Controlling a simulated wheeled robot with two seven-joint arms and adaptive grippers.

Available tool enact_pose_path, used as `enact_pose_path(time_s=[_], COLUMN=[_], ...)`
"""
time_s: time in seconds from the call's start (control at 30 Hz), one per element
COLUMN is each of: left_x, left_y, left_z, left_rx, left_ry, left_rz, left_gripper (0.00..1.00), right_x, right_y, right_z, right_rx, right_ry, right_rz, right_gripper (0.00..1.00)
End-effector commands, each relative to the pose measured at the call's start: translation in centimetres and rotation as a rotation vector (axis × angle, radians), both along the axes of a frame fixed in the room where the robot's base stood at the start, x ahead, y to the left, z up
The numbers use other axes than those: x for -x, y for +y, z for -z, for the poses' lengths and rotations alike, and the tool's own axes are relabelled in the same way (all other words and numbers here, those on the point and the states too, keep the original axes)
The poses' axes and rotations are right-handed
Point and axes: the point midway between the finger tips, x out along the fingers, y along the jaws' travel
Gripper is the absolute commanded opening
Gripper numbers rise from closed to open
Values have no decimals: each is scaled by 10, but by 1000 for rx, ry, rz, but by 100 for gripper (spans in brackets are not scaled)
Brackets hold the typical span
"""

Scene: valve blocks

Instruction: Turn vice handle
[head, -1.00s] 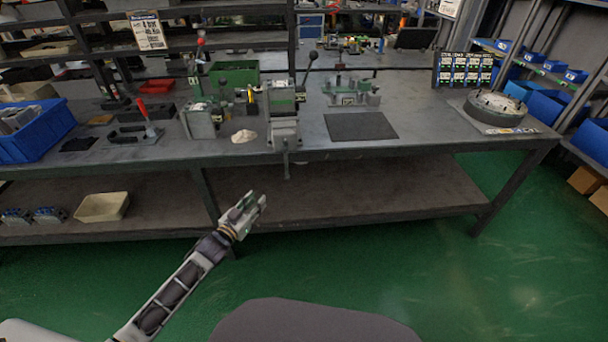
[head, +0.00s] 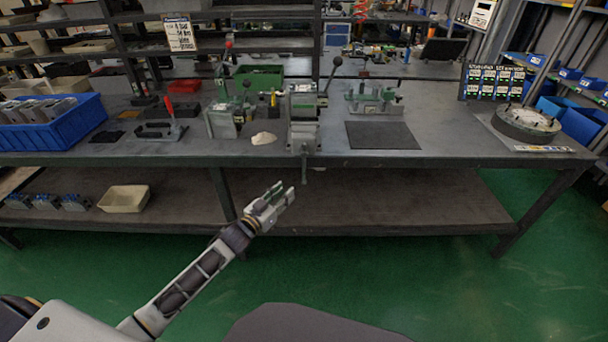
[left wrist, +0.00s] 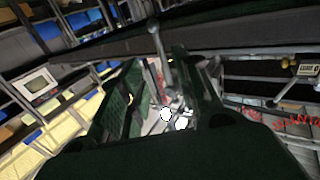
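The grey-green vice (head: 304,118) stands at the front edge of the workbench in the head view. Its handle (head: 304,172), a thin grey bar, hangs upright below the bench edge. My left gripper (head: 286,191) is open and empty, low in front of the bench, a little left of and below the handle. In the left wrist view its two dark green fingers stand apart (left wrist: 168,95). A grey rod with a round end, apparently the handle (left wrist: 160,45), shows beyond and between them, not gripped. My right gripper is not in view.
The workbench (head: 450,157) has a lower shelf (head: 400,205) behind my left gripper. A blue bin (head: 60,130), a dark mat (head: 382,135) and a round fixture (head: 525,122) are on top. The green floor in front is clear.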

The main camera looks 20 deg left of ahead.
Motion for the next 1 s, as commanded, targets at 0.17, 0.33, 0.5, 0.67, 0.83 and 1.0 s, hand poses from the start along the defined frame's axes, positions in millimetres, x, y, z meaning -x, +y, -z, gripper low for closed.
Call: enact_pose_path(time_s=[0.17, 0.33, 0.5, 0.67, 0.83, 1.0], left_x=[-13, -25, -36, -48, -60, -72], left_y=[-4, -8, -11, -15, -18, -23], left_z=[-1, 0, 0, 0, 0, 0], left_rx=[-1, -2, -1, -1, -1, -1], left_ry=[-1, -2, -1, 0, 0, 0], left_rz=[-1, 0, -1, 0, -1, -1], left_gripper=[33, 33, 33, 33, 33, 33], right_x=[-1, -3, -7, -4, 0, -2], right_y=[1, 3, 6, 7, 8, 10], right_z=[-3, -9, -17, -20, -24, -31], right_rx=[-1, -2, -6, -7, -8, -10], right_ry=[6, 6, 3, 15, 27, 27], right_rz=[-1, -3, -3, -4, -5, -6], right_gripper=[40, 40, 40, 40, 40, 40])
